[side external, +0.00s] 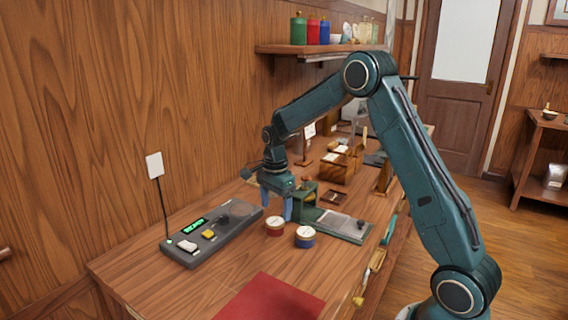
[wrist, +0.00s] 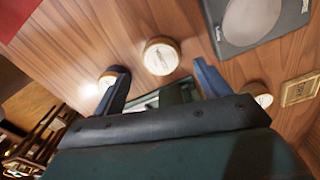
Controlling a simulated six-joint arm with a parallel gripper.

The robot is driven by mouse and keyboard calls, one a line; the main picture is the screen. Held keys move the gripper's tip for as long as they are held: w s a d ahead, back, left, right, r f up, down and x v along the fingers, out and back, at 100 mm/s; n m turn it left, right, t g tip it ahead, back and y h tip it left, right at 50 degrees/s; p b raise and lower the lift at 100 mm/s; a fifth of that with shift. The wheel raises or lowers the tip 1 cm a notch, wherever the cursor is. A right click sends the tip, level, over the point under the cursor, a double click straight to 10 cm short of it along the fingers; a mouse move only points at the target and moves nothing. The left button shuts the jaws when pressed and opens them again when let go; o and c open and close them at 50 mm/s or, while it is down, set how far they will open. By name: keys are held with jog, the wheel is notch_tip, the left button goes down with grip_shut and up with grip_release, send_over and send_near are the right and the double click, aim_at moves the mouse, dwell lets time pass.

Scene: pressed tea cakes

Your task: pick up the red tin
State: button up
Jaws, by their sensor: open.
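The red tin (side external: 275,226) stands upright on the wooden bench, with a pale lid. A blue tin (side external: 305,237) stands just right of it. My gripper (side external: 275,208) is open and empty, its blue fingers pointing down above and slightly behind the red tin. In the wrist view, a pale-lidded tin (wrist: 160,57) lies ahead between the spread fingers of my gripper (wrist: 160,80); by its place it appears to be the red one. Another lid (wrist: 108,79) is partly behind the left finger, and a third (wrist: 263,100) shows by the right finger. Their side colours are hard to see there.
A grey scale (side external: 212,232) with a round plate sits left of the tins. A red mat (side external: 268,300) lies in front. A green press with a grey base (side external: 342,225) stands right of my gripper. Wooden boxes (side external: 337,165) are farther back. Bare bench lies before the tins.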

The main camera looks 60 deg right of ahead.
aim_at(275, 220)
jog(key=shift+f, duration=0.4)
jog(key=shift+w+f, duration=0.1)
jog(key=shift+f, duration=2.5)
jog(key=c, duration=1.1)
jog(key=shift+o, duration=0.2)
jog(key=shift+r, duration=0.15)
notch_tip(275, 220, up, 20)
